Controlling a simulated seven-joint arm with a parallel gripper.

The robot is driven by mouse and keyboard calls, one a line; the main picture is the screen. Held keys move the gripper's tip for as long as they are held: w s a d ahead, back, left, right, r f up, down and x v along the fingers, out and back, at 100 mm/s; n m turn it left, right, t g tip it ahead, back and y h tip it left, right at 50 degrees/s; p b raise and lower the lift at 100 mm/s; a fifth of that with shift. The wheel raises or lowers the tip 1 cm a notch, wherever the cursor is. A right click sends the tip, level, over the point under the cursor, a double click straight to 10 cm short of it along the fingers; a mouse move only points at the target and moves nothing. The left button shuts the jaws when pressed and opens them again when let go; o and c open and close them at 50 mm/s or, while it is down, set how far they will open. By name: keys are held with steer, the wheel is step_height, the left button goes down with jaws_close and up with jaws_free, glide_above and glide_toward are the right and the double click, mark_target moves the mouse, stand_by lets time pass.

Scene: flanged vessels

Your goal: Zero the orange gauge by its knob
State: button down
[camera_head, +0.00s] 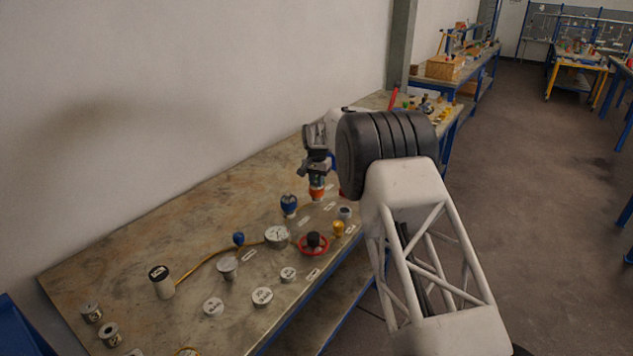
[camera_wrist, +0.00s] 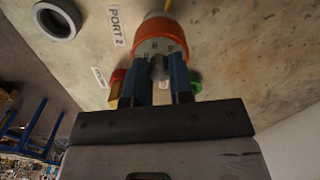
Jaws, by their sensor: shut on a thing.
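The orange gauge (camera_head: 317,191) stands upright toward the back of the near bench, beneath my gripper (camera_head: 317,172). In the wrist view the orange gauge (camera_wrist: 157,28) shows its orange band and a scale with small marks, too small to read. Its grey knob (camera_wrist: 159,67) sits between the two blue fingers of my gripper (camera_wrist: 160,72), which are shut on it. The fingers hide the knob's sides. In the head view the knob is too small to make out, and my arm covers part of the bench to the right.
A blue-topped piece (camera_head: 289,205), a white dial (camera_head: 277,235), a red handwheel (camera_head: 313,243), a yellow piece (camera_head: 338,228) and a grey ring (camera_head: 345,212) stand near the gauge. A PORT 2 label (camera_wrist: 116,25) lies beside it. The bench's back left is clear.

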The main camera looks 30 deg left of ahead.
steer(key=m, duration=0.4)
stand_by(0.4)
steer(key=c, duration=1)
jaws_free()
steer(key=shift+r, duration=0.1)
steer(key=shift+r, duration=3.85)
steer(key=shift+d, duration=0.1)
